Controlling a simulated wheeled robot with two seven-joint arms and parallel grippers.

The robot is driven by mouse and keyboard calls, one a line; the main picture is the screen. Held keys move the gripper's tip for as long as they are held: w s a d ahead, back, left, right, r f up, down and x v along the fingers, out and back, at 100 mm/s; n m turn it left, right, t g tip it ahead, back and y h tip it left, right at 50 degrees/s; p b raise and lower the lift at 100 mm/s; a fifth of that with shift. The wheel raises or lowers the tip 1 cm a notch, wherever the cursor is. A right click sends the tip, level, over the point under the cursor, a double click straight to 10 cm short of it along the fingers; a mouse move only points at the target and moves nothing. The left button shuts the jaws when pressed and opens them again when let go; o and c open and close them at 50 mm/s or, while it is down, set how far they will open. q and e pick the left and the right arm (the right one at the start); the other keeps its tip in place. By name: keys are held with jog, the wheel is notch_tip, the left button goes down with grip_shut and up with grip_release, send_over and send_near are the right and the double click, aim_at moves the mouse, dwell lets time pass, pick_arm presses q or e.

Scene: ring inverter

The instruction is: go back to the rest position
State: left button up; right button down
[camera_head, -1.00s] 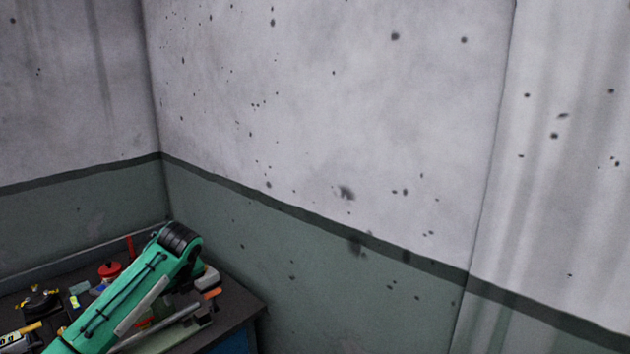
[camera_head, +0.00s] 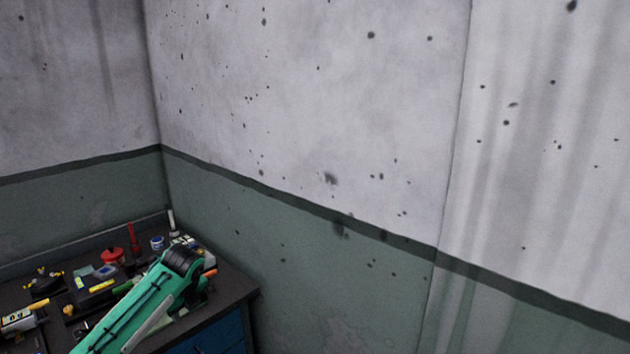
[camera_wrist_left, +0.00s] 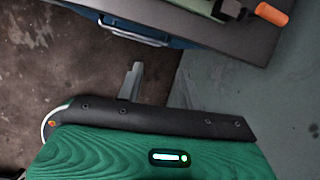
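My left arm (camera_head: 140,308) comes in from the lower left of the head view, green with a black joint at its upper end. The arm crosses in front of the workbench, and its fingers cannot be made out there. In the left wrist view my left gripper (camera_wrist_left: 158,78) has two grey fingers standing apart, with nothing between them. The gripper is off the bench's edge, with dark floor and green wall behind it. My right gripper is in neither view.
A dark workbench (camera_head: 228,292) with blue drawers (camera_head: 222,336) stands at the lower left, in the corner. On it lie a red round-topped item (camera_head: 113,255), a yellow-handled tool (camera_head: 24,316) and several other small things. Speckled walls fill the rest.

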pick_arm(q)
jog(key=s+d+f+n+h, duration=0.1)
jog(key=s+f+n, duration=0.2)
jog(key=f, duration=0.9)
jog(key=s+f+n, duration=0.3)
jog(key=f, duration=0.9)
jog(key=s+d+f+n+h, duration=0.1)
jog(key=s+f+n, duration=0.2)
jog(key=s+f, duration=0.55)
jog(key=s+f+n, duration=0.3)
jog(key=s+f, duration=0.3)
jog(key=f, duration=0.5)
jog(key=s+d+f+n+g, duration=0.1)
jog(key=s+f+n, duration=0.2)
jog(key=s+f, duration=0.55)
jog(key=s+d+f+n, duration=0.15)
jog(key=s+f, duration=0.35)
jog(key=s, duration=0.6)
jog(key=s+d+f+n, duration=0.1)
jog(key=s+f+n, duration=0.2)
jog(key=s, duration=1)
jog(key=s+d+f+n+g+h, duration=0.1)
jog(key=s+f+n, duration=0.2)
jog(key=s, duration=0.9)
jog(key=shift+s+d, duration=0.3)
jog(key=shift+s, duration=0.1)
jog(key=shift+f, duration=0.1)
